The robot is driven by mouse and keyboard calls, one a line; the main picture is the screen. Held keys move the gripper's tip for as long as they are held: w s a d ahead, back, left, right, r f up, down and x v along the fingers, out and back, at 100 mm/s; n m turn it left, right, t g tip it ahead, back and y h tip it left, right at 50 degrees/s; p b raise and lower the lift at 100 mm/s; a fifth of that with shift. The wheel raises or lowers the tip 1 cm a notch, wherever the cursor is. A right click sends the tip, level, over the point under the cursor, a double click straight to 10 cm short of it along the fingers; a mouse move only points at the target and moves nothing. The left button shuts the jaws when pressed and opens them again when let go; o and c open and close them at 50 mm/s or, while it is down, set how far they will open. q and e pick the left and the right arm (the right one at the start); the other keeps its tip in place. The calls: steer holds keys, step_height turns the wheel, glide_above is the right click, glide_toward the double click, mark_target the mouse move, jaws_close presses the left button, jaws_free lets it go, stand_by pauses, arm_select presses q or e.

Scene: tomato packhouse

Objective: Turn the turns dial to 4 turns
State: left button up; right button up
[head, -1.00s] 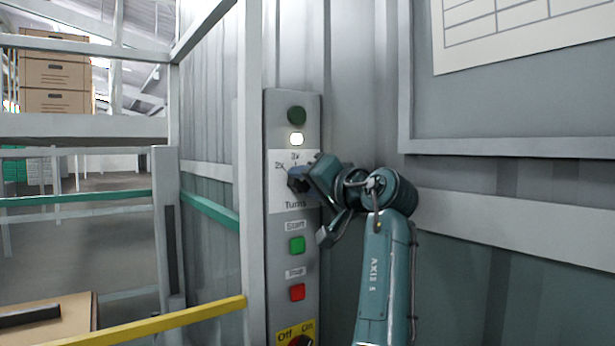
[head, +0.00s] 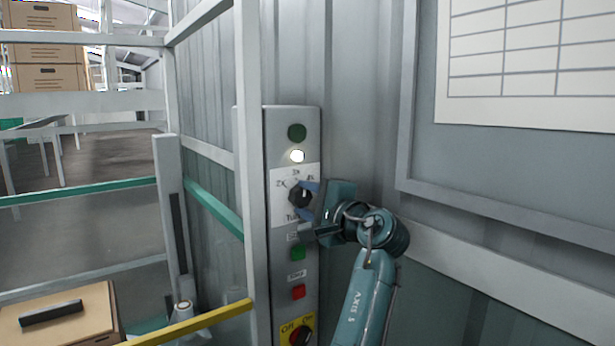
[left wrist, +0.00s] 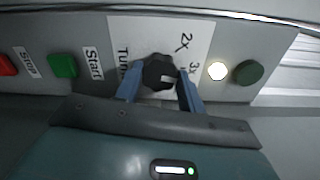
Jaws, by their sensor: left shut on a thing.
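The turns dial (head: 298,198) is a black knob on a white label in the upper half of the grey control panel (head: 271,240). My left gripper (head: 307,197) reaches it from the right and is shut on it. In the left wrist view the blue fingers stand on either side of the dial (left wrist: 159,72). Its white mark points right and a little down there, past 3x on the side away from 2x. One finger covers the label beyond 3x in that view; in the head view a partly hidden 4x mark shows. My right gripper is not in view.
Below the dial are a green start button (head: 297,253), a red stop button (head: 298,291) and a red Off/On switch (head: 301,335). A lit white lamp (head: 297,156) is above it. A yellow rail (head: 190,327) and grey post (head: 252,180) stand left of the panel.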

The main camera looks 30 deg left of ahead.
arm_select(q)
steer(key=m+p, duration=0.2)
steer(key=p, duration=0.1)
steer(key=shift+r+m, duration=0.25)
steer(key=shift+m, duration=0.15)
steer(key=m, duration=0.2)
steer(key=shift+f+m+p, duration=0.2)
steer(key=shift+m+p, duration=0.1)
steer(key=shift+p, duration=0.05)
steer(key=shift+m, duration=1.1)
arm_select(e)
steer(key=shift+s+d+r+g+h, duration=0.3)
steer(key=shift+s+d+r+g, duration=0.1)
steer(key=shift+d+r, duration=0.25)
arm_select(q)
steer(key=shift+m, duration=0.3)
steer(key=o, duration=1)
